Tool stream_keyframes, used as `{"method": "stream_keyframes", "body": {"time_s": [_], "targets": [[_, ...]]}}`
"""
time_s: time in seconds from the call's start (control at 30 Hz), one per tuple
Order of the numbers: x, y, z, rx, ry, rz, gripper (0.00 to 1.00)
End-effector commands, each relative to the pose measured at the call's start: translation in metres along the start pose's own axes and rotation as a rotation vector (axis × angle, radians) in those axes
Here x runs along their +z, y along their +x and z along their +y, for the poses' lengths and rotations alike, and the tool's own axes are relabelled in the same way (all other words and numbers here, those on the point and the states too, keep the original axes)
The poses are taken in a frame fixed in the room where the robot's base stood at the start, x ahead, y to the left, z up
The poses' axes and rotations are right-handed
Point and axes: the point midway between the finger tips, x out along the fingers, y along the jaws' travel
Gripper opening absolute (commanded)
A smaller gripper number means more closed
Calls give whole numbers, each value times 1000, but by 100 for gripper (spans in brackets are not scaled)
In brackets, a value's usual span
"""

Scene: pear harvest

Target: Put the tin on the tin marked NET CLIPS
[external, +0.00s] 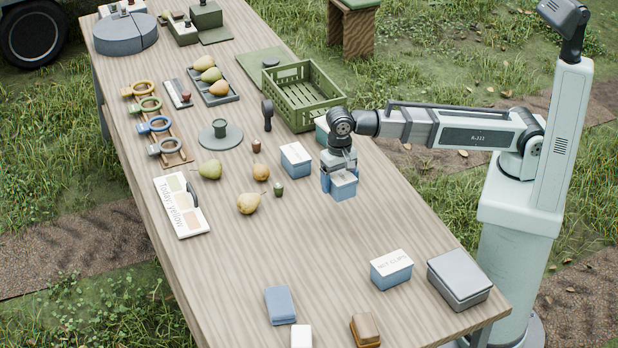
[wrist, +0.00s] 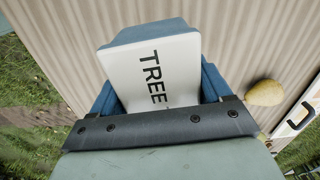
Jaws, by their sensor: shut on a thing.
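My gripper (external: 339,178) is shut on a blue tin with a white lid (external: 343,188), above the right side of the table. In the wrist view the held tin (wrist: 153,70) sits between the blue fingers, and its lid reads "TREE", with the rest of the label hidden by my gripper. The tin marked NET CLIPS (external: 391,270) stands on the table nearer the front, blue with a white lid, apart from my gripper. Its lid is bare.
A grey lidded box (external: 460,278) stands just right of the NET CLIPS tin. Another blue tin with a white lid (external: 296,159) is left of my gripper. A green crate (external: 303,96) stands behind. The table (external: 300,240) is clear between my gripper and the NET CLIPS tin.

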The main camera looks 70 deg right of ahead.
Motion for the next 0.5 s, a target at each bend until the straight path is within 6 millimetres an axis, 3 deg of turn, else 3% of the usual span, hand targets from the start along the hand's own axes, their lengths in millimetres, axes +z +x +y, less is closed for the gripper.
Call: {"method": "stream_keyframes", "body": {"time_s": [0.17,0.5], "targets": [[28,-1,-8,-1,-48,0,38],[122,-17,-26,-2,-204,0,38]]}}
